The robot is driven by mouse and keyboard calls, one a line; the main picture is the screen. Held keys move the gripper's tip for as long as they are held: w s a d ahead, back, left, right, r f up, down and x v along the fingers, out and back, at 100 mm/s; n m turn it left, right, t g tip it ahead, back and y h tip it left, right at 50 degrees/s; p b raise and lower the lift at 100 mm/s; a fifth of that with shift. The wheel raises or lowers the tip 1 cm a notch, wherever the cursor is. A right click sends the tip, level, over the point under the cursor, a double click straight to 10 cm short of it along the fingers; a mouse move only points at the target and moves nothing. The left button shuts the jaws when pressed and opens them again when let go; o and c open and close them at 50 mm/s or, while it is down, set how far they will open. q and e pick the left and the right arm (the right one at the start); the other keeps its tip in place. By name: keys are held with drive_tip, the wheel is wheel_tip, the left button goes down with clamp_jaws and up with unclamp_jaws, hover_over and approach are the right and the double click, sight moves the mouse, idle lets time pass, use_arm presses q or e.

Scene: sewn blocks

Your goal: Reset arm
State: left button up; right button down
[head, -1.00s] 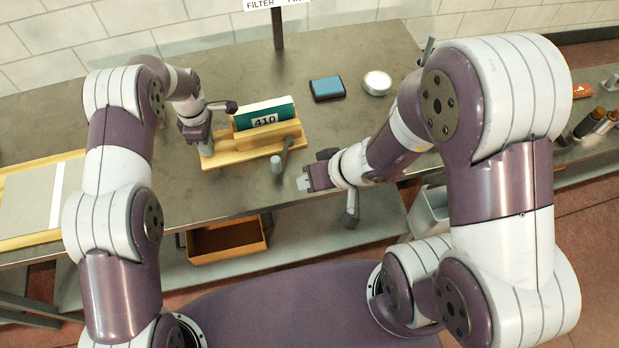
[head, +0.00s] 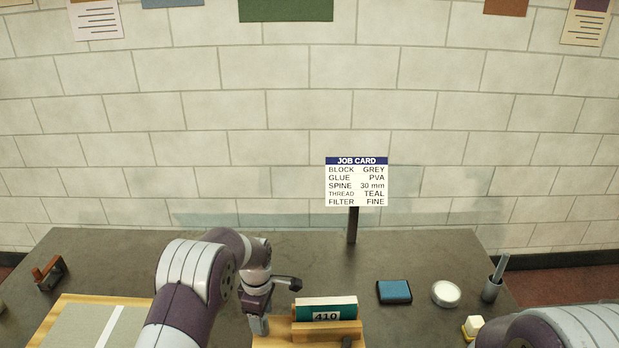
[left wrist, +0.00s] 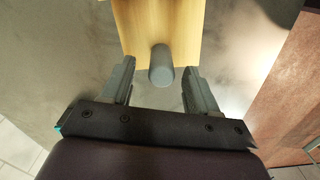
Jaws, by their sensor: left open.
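My left gripper (head: 258,326) is at the left end of the wooden stand (head: 345,332), pointing down. In the left wrist view its two fingers (left wrist: 160,88) are open and apart. The rounded end of a grey peg (left wrist: 161,66) shows between them at the end of the wooden board (left wrist: 160,22), with gaps on both sides. In the stand a teal-covered block (head: 328,303) with a white label "410" stands upright. My right gripper is out of the head view; only a part of my right arm shows at the lower right.
A job card (head: 356,181) stands on a post at the back. A blue pad (head: 394,291), a white round dish (head: 445,293) and a grey cup (head: 492,288) are to the right. A wooden-edged board (head: 82,318) lies at left.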

use_arm(q)
wheel_tip(320, 180, up, 7)
drive_tip(key=shift+r, duration=0.15)
drive_tip(key=shift+r+m, duration=0.2)
drive_tip(key=shift+m, duration=0.1)
drive_tip(key=shift+w+f+m, duration=0.15)
drive_tip(key=shift+f+m, duration=0.05)
drive_tip(key=shift+m, duration=0.8)
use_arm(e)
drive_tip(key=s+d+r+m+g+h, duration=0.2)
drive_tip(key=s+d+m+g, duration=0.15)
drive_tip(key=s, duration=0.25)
use_arm(q)
drive_tip(key=s+a+r+m, duration=0.1)
drive_tip(key=s+m, duration=0.3)
drive_tip(key=s, duration=0.4)
drive_tip(key=s+a+r+m+t, duration=0.1)
drive_tip(key=s+a+r+m, duration=0.1)
drive_tip(key=s, duration=0.7)
drive_tip(key=s+a+r+m, duration=0.2)
drive_tip(key=s+a+m, duration=0.2)
drive_tip(key=s+m, duration=0.3)
drive_tip(key=shift+s, duration=1.2)
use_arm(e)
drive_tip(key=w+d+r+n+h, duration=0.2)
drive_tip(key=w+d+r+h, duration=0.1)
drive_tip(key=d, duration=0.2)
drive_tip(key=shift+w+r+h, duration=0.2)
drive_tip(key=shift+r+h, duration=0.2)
